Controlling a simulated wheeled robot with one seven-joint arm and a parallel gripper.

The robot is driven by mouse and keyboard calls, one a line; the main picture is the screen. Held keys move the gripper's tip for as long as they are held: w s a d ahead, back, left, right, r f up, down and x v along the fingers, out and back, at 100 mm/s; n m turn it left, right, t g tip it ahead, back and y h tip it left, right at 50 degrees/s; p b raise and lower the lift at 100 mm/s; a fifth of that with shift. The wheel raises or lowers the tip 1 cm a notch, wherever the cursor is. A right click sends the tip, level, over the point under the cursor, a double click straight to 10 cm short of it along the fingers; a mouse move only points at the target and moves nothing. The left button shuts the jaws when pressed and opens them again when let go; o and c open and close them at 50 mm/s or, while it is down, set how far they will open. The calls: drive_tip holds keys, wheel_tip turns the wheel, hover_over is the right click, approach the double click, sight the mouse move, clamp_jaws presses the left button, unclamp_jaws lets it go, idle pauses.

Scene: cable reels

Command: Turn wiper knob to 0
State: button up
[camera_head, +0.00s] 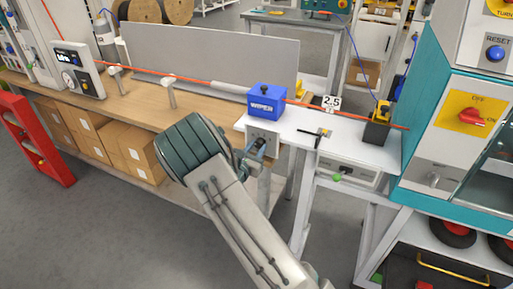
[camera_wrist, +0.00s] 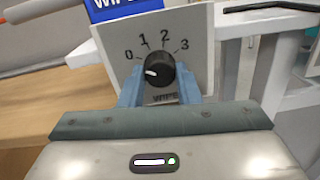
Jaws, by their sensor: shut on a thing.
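The wiper knob (camera_wrist: 160,70) is black and round with a white pointer mark, on a light panel (camera_wrist: 203,45) marked 0, 1, 2 and 3. Its white mark points to the left and slightly down, below the 0 label. My gripper (camera_wrist: 160,88) has blue fingers on both sides of the knob and is shut on it. In the head view my gripper (camera_head: 256,150) is at the front of the panel (camera_head: 264,134), under the blue wiper box (camera_head: 266,102). The knob is hard to make out there.
An orange cable (camera_head: 205,82) runs through the wiper box along the bench. A white table (camera_head: 365,152) with a black tool (camera_head: 322,136) lies to the right. A teal machine (camera_head: 424,120) stands at far right. Cardboard boxes (camera_head: 135,150) sit under the wooden bench (camera_head: 140,104).

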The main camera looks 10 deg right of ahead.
idle(0.3)
drive_tip(key=o, duration=1)
drive_tip(key=shift+c, duration=0.2)
drive_tip(key=b+v, duration=0.1)
drive_tip(key=v, duration=1.3)
drive_tip(key=shift+b, duration=0.35)
drive_tip(key=shift+d, duration=0.15)
